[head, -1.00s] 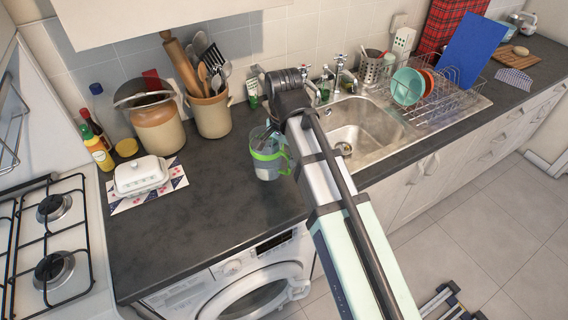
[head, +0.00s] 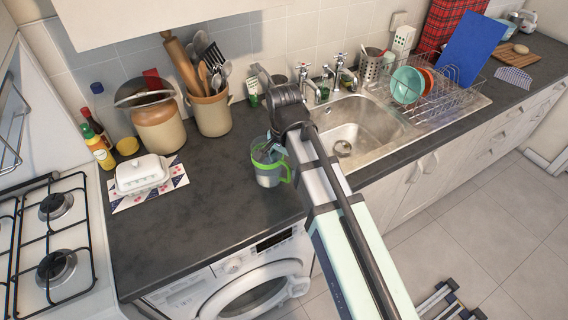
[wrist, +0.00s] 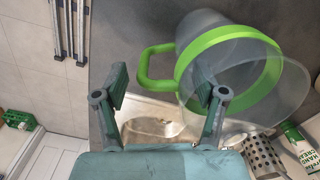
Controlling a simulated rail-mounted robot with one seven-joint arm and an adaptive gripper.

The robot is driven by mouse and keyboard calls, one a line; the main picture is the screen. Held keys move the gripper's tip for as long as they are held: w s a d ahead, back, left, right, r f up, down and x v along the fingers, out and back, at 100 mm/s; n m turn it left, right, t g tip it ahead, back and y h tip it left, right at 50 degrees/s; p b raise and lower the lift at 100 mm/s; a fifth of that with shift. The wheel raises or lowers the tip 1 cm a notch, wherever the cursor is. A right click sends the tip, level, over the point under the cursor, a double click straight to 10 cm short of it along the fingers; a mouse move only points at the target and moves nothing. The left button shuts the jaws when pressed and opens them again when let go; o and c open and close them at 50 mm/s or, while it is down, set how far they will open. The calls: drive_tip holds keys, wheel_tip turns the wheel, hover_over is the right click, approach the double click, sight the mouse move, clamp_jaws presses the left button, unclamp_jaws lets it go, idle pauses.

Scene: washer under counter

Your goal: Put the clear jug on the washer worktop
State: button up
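The clear jug (head: 268,178) has a green band and a green handle. In the head view it appears upright on the dark worktop (head: 215,205) above the washer (head: 240,275), left of the sink. My gripper (head: 268,142) is at the jug's top; its fingertips are hard to make out there. In the wrist view my gripper (wrist: 161,80) has its fingers wide apart. The right finger overlaps the wall of the jug (wrist: 205,28), and the left finger is clear of it. The handle reaches into the space between them. Whether a finger touches the jug cannot be told.
The sink (head: 365,125) and a dish rack (head: 440,95) are to the right. A butter dish (head: 142,174), a large crock (head: 158,125) and a utensil pot (head: 211,115) stand to the left and behind. The front-left worktop is clear. A gas hob (head: 55,235) is at far left.

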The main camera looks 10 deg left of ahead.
drive_tip(key=shift+r, duration=0.15)
wheel_tip(320, 180, up, 12)
drive_tip(key=b, duration=0.2)
idle(0.6)
